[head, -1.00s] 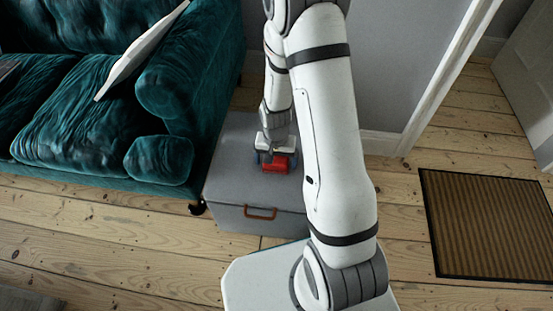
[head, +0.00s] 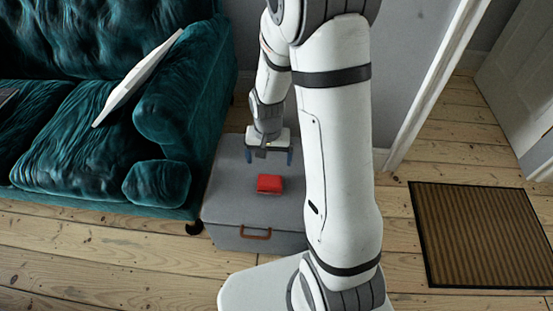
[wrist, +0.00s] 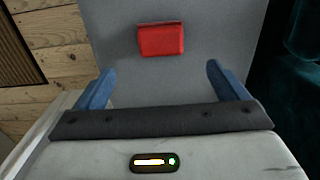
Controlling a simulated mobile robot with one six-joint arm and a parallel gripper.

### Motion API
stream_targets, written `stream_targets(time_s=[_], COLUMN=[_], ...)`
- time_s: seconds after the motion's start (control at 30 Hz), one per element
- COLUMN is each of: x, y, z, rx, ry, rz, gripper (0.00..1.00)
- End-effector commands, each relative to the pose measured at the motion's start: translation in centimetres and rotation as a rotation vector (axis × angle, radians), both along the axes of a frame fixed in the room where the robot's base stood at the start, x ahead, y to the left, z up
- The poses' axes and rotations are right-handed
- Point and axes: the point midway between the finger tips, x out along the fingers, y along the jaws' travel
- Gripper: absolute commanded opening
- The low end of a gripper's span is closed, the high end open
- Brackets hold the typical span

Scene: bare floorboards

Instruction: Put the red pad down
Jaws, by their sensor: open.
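The red pad (head: 269,184) lies flat on top of the grey box (head: 228,205), near the middle of its lid. In the wrist view the red pad (wrist: 161,39) lies on the grey surface beyond the fingertips. My gripper (head: 269,158) is open and empty, above and behind the pad in the head view, with a clear gap between them. Its two blue fingers stand wide apart in the wrist view (wrist: 160,82), and nothing is between them.
A green velvet sofa (head: 95,150) with a pale flat panel (head: 135,80) leaning on it stands to the left of the box. A brown doormat (head: 480,235) lies on the floorboards at right, near a white door (head: 520,75). A grey wall is behind the box.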

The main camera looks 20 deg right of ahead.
Motion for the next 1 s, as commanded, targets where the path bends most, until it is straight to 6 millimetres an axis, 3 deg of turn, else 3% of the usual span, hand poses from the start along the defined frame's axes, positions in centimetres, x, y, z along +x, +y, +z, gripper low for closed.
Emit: stream_targets(time_s=[0.17, 0.5, 0.73, 1.0], x=[-1.7, -8.5, -12.9, -14.4], y=[-0.1, -0.3, -0.4, -0.7], z=[4.7, 13.9, 17.1, 17.9], rx=[0.000, -0.009, -0.016, -0.019], ry=[-0.027, -0.074, -0.092, -0.096], rz=[0.067, 0.249, 0.345, 0.377], gripper=[0.93, 0.93, 0.93, 0.93])
